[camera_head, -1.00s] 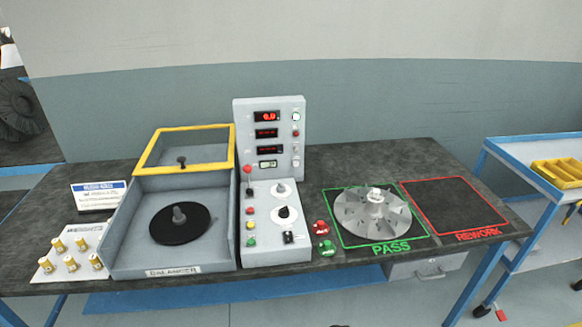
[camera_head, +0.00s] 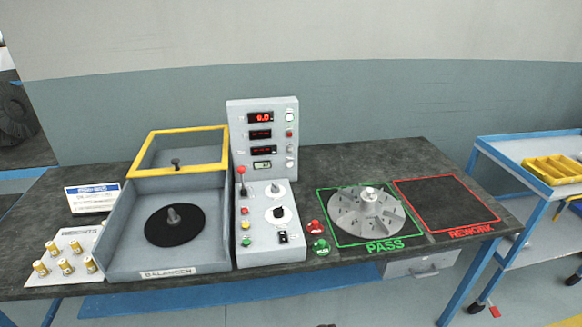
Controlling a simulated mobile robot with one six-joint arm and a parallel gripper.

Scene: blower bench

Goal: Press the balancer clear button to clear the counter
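The balancer (camera_head: 112,250) stands on the dark bench, its yellow-framed lid (camera_head: 150,152) raised and its black round plate with a spindle (camera_head: 175,226) bare. Its grey control panel (camera_head: 237,163) stands to the right. The panel carries three red displays, the top one (camera_head: 260,118) reading about 0.0, and a small counter window (camera_head: 262,165). Small buttons run down the panel's right side: a green-ringed one (camera_head: 290,117), a red one (camera_head: 289,133) and pale ones (camera_head: 290,163). Labels are too small to read, so I cannot tell which is the clear button. My gripper is not in view.
A finned metal impeller (camera_head: 366,218) lies in the green PASS square. The red REWORK square (camera_head: 440,200) is empty. Several brass weights (camera_head: 65,266) stand on a board at left. A blue cart (camera_head: 520,145) stands right.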

